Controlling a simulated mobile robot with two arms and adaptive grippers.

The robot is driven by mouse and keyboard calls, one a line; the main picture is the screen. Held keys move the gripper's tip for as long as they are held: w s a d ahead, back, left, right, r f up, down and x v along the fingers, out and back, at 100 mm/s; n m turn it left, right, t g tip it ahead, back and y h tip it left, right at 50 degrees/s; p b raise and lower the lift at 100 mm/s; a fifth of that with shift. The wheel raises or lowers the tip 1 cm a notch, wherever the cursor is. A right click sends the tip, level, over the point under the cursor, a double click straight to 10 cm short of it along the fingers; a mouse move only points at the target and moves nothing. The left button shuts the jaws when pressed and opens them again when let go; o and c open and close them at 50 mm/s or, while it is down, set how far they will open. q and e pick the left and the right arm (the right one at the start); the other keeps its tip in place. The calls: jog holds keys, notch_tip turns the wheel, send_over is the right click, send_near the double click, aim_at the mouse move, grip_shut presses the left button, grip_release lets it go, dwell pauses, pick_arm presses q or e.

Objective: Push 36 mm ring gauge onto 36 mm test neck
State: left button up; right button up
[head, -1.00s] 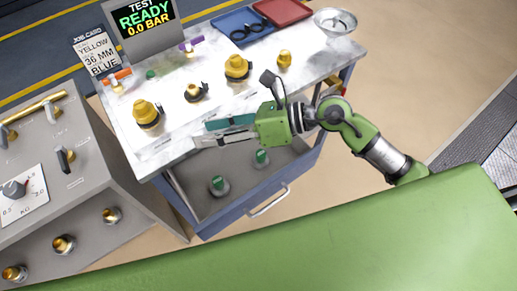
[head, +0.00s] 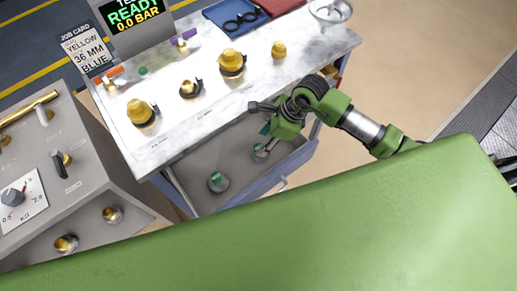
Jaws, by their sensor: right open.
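My right gripper (head: 262,128) is open and points down over the open drawer (head: 203,196) at the bench's front. A green-topped grey piece (head: 260,152) stands close below it, partly hidden; contact cannot be told. A second green-topped piece (head: 218,182) stands free at the drawer's left. On the bench top are yellow-brass necks: a front-left one (head: 141,111), a back one (head: 232,62), a small one (head: 190,88) and a right one (head: 279,49). Dark rings show around some bases. Size marks are too small to read, so the 36 mm gauge and neck cannot be told apart. My left gripper is not in view.
A job card (head: 87,48) reads yellow, 36 mm, blue; a screen (head: 132,14) reads ready, 0.0 bar. Black rings (head: 240,22) lie on a blue tray (head: 222,14). A metal bowl (head: 330,10) is back right. A grey console (head: 85,190) stands left. The front bench top is clear.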

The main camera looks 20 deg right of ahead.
aim_at(259, 147)
jog(key=p+x, duration=0.1)
jog(key=x, duration=0.4)
jog(key=shift+s+d+f+p, duration=0.1)
jog(key=shift+s+d+p, duration=0.1)
jog(key=shift+p, duration=0.2)
jog(key=shift+a+f, duration=0.15)
jog(key=shift+f, duration=0.25)
jog(key=shift+w, duration=0.1)
grip_shut()
